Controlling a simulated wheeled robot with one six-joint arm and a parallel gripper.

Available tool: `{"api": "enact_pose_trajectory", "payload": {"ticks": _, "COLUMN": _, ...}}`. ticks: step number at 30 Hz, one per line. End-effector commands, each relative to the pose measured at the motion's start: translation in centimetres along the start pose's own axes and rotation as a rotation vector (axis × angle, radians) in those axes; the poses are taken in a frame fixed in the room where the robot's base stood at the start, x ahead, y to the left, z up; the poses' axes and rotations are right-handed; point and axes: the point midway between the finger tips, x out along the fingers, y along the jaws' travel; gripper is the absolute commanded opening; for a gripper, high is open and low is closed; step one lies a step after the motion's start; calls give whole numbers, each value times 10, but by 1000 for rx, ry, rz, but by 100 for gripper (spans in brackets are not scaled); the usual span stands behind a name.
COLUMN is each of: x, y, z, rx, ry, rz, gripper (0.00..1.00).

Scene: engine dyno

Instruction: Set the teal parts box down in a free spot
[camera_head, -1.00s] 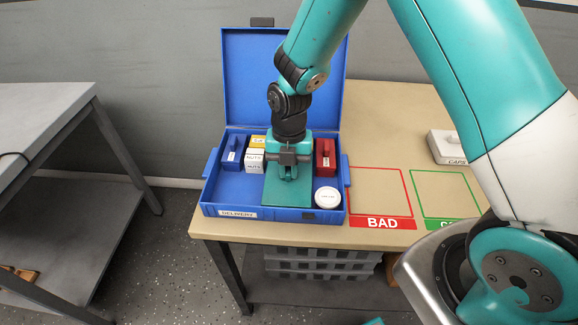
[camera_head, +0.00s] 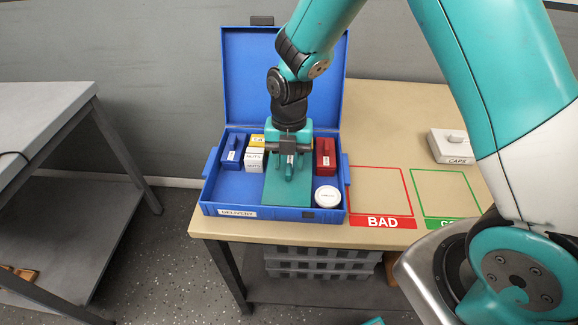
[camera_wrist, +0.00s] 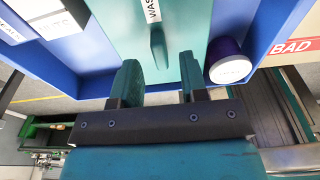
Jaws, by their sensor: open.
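The teal parts box (camera_head: 287,193) sits inside the open blue delivery case, in the middle towards the front, with its ridge-like handle facing up. It also fills the top middle of the wrist view (camera_wrist: 188,25), where part of a white label shows. My gripper (camera_head: 290,160) is just above the box, pointing down. In the wrist view its two fingers (camera_wrist: 158,62) are spread apart, one on each side of the handle, with gaps between. The box appears to rest on the case floor; its underside is hidden.
The blue case (camera_head: 262,213) also holds a blue box (camera_head: 232,151), white NUTS boxes (camera_head: 254,162), a yellow box (camera_head: 257,139), a red box (camera_head: 325,156) and a round white-lidded container (camera_head: 327,195). The red BAD outline (camera_head: 380,170) is empty. A CAPS box (camera_head: 450,146) stands farther right.

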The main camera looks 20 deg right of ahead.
Motion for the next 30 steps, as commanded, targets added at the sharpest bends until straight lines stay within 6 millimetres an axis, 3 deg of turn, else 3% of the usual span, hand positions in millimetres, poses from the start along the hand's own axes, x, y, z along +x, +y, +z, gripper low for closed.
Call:
{"api": "enact_pose_trajectory", "payload": {"ticks": 9, "x": -69, "y": 0, "z": 1, "rx": 0, "ry": -3, "rz": 3, "gripper": 40}}
{"api": "enact_pose_trajectory", "payload": {"ticks": 18, "x": -102, "y": -1, "z": -6, "rx": 63, "ry": -2, "rz": 13, "gripper": 40}}
{"api": "enact_pose_trajectory", "payload": {"ticks": 23, "x": -129, "y": -6, "z": -41, "rx": 380, "ry": 8, "rz": 68, "gripper": 40}}
{"api": "enact_pose_trajectory", "payload": {"ticks": 30, "x": -168, "y": -27, "z": -121, "rx": 1104, "ry": 108, "rz": 166, "gripper": 40}}
